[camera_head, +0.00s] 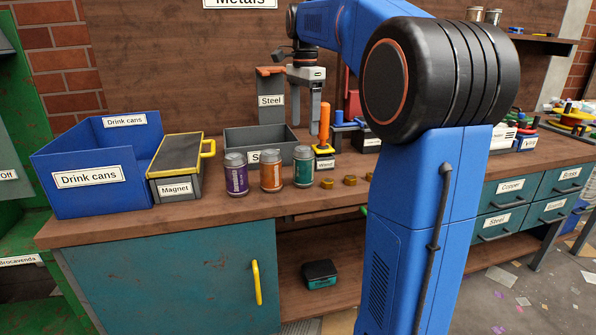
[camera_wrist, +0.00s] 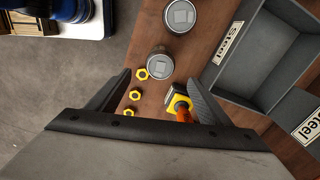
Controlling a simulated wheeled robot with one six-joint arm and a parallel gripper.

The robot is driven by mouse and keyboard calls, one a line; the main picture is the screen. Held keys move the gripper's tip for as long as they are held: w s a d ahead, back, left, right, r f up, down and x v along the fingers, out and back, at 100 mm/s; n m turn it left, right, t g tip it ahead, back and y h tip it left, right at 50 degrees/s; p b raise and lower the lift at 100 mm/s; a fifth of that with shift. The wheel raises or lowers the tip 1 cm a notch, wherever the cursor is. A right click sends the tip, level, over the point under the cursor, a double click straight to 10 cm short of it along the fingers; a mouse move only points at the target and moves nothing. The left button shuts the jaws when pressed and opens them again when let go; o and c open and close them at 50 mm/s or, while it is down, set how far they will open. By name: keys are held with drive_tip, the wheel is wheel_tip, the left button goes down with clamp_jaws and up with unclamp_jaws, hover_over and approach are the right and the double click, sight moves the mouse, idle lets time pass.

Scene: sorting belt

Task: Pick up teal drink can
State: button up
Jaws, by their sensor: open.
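The teal drink can (camera_head: 303,167) stands upright on the wooden workbench in the head view, rightmost of a row of three cans. In the wrist view a can, by its place the teal one (camera_wrist: 159,62), is seen from above, its grey top facing me and its side colour hard to tell. My gripper (camera_head: 305,112) is open and empty, pointing down above the bench, behind and above the can. In the wrist view the can lies just beyond the fingertips of my gripper (camera_wrist: 158,82), not between them.
An orange can (camera_head: 271,171) and a purple can (camera_head: 236,175) stand left of the teal one. Several brass nuts (camera_head: 349,181) lie to its right. An orange-handled tool (camera_head: 324,128) stands close behind. A grey bin (camera_head: 262,138) and blue drink-can bin (camera_head: 95,165) are also on the bench.

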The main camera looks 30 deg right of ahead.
sight(304, 172)
wheel_tip(304, 172, down, 17)
drive_tip(key=shift+r, duration=0.1)
idle(0.7)
drive_tip(key=shift+c, duration=0.6)
drive_tip(key=c, duration=1)
